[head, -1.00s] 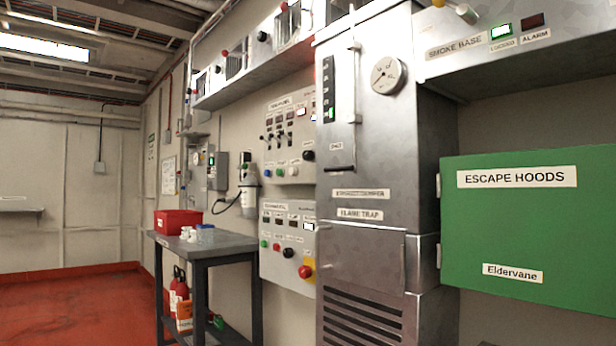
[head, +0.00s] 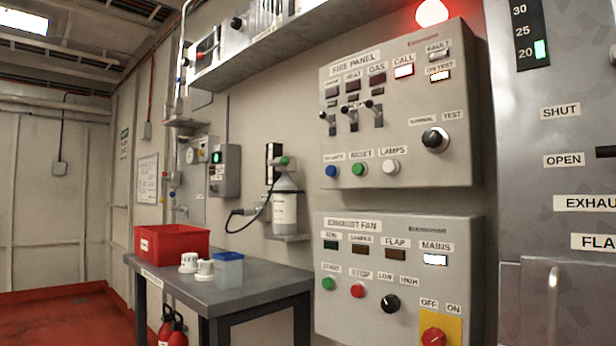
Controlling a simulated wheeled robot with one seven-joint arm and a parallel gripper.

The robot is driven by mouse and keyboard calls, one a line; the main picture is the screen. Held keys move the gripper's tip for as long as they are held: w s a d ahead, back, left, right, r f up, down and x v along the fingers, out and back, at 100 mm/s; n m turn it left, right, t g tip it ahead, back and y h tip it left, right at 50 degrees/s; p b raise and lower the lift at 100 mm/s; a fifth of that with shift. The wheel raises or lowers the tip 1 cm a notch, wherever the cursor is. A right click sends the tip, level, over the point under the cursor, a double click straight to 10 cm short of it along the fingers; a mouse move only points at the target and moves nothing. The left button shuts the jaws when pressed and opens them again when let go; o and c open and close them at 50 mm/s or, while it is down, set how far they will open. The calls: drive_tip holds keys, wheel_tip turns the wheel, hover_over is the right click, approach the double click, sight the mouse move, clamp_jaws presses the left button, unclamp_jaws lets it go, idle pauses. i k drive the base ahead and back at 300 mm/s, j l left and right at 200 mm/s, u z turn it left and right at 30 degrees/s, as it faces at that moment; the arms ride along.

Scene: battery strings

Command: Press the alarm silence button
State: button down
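The fire panel (head: 400,110) is a grey box on the wall, right of centre. Along its lower edge are a blue button (head: 332,170), a green button (head: 359,168) labelled RESET and a white button (head: 390,167) labelled LAMPS. The small label above the blue button is too blurred to read surely; no other label clearly reads as alarm silence. A black knob (head: 435,139) sits between NORMAL and TEST. My gripper is not in view.
The exhaust fan panel (head: 398,270) is below, with a red switch (head: 433,337) on yellow. A grey table (head: 250,290) with a red box (head: 171,245) stands left of it. A steel cabinet (head: 525,220) is at right. A red beacon (head: 432,12) glows above. Red floor (head: 70,322) shows at left.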

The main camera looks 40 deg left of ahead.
sight(330, 171)
drive_tip(key=j, duration=0.9)
drive_tip(key=i+j, duration=0.15)
drive_tip(key=j, duration=0.75)
